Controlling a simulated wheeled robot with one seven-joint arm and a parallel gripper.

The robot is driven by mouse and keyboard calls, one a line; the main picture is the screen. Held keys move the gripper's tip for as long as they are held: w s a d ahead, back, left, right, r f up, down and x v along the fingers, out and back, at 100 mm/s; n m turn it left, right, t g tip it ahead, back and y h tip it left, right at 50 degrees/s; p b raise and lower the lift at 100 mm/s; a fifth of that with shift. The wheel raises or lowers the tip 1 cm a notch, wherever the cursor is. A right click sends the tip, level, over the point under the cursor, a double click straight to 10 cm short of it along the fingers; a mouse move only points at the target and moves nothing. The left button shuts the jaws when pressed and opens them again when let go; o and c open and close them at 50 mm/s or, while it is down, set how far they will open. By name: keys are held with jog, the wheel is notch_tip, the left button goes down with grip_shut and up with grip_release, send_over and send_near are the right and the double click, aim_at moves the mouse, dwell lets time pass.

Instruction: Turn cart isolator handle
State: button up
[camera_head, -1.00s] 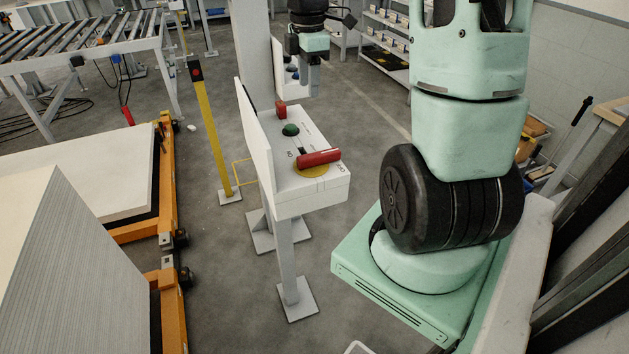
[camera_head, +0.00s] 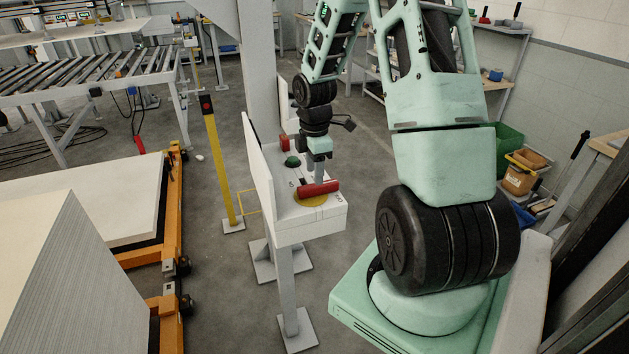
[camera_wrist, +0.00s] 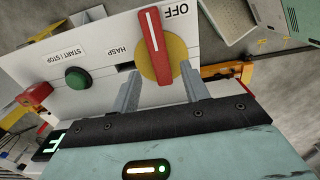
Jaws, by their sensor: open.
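The red isolator handle (camera_head: 319,188) sits on a yellow round plate (camera_head: 311,200) on the sloped top of a white control box (camera_head: 310,225) on a post. In the wrist view the red handle (camera_wrist: 154,45) has a white stripe that points toward the OFF label (camera_wrist: 177,11). My gripper (camera_head: 318,178) is just above the box, close to the handle. In the wrist view its two grey fingers (camera_wrist: 160,84) are apart, one on each side of the handle's near end and the yellow plate. I cannot tell whether either finger touches the handle.
A green button (camera_wrist: 77,78) marked START/STOP, a slot marked HASP (camera_wrist: 125,66) and a red part (camera_wrist: 36,97) share the panel. A white upright plate (camera_head: 258,160) borders the box's left. A yellow post (camera_head: 218,165) stands further left.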

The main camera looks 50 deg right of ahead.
aim_at(318, 189)
jog(key=shift+f, duration=2.35)
grip_shut()
